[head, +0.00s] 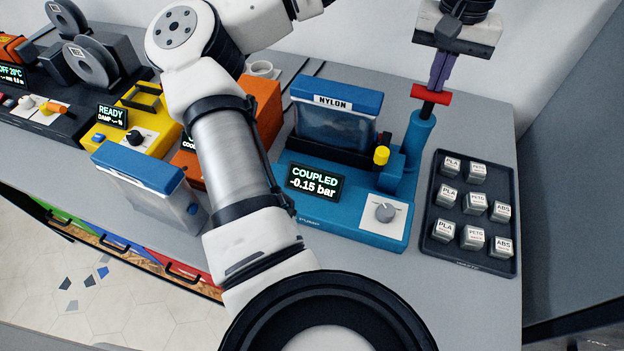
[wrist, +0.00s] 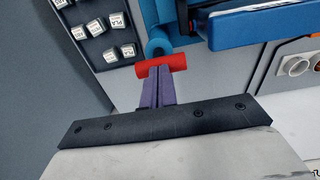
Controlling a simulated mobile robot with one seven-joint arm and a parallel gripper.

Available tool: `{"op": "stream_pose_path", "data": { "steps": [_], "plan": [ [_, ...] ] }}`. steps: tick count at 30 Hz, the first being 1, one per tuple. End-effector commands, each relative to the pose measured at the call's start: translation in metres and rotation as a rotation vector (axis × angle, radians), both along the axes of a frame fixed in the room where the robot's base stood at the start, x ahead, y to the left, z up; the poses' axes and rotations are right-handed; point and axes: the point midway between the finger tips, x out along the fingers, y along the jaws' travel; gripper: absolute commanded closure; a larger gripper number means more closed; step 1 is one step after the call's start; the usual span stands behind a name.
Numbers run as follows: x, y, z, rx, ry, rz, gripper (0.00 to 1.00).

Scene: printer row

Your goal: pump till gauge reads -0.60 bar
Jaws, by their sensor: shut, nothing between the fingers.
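The blue pump station (head: 345,228) stands on the bench, and its display (head: 314,182) reads "COUPLED -0.15 bar". The blue pump cylinder (head: 416,137) rises at its right end, topped by a red T-handle (head: 430,95). The red handle also shows in the wrist view (wrist: 147,68). My gripper (head: 437,80) points down with its purple fingers closed together, at the red handle's middle from above; I cannot tell whether they touch it. A bag box labelled NYLON (head: 338,117) sits in the station. A yellow knob (head: 381,155) and a grey dial (head: 384,212) are on it.
A black tray (head: 440,256) with several labelled cubes lies right of the pump. A second blue-lidded bag box (head: 140,165) stands at the bench's front left. Yellow (head: 118,135) and orange (head: 263,105) machines stand behind my arm. Bare bench lies behind the tray.

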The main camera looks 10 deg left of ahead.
Motion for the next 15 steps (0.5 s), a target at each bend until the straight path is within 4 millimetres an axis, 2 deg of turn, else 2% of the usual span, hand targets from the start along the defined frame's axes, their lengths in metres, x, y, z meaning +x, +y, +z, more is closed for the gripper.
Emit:
{"op": "stream_pose_path", "data": {
  "steps": [1,15],
  "plan": [
    [0.0,0.0,0.009,0.0,0.001,-0.001,1.0],
    [0.0,0.0,0.057,0.001,0.0,0.0,1.0]
  ]
}}
